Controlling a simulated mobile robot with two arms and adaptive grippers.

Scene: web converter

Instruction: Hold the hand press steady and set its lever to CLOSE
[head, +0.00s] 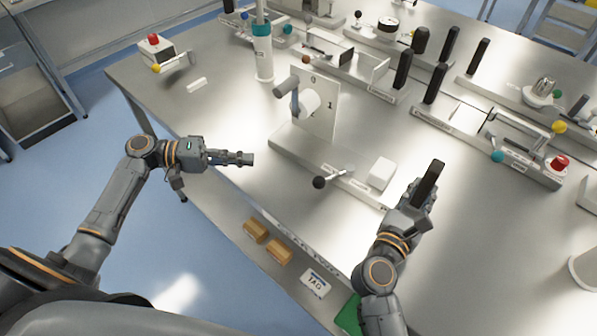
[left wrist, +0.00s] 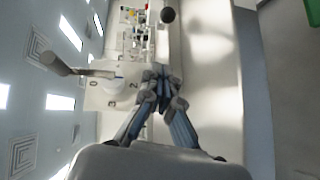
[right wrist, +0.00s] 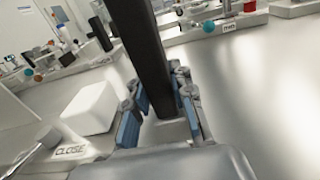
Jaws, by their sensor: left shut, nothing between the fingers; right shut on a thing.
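The hand press has a long pale base (head: 300,150) on the steel bench, with an upright numbered panel (head: 325,100). A thin lever with a black ball knob (head: 319,183) lies over its front part, the knob pointing left. The knob also shows in the left wrist view (left wrist: 167,15). A CLOSE label (right wrist: 70,151) is beside the metal lever hub in the right wrist view. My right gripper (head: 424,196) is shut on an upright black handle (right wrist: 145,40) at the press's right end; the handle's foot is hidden. My left gripper (head: 250,159) is shut and empty, left of the base, apart from the knob.
A white block (head: 382,173) sits near the lever. A teal-topped cylinder (head: 263,55) stands behind the press. Other fixtures with black handles (head: 403,69) fill the back and right. Tan blocks (head: 256,230) and a TAG card (head: 315,284) lie along the front. Bare bench lies around my left gripper.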

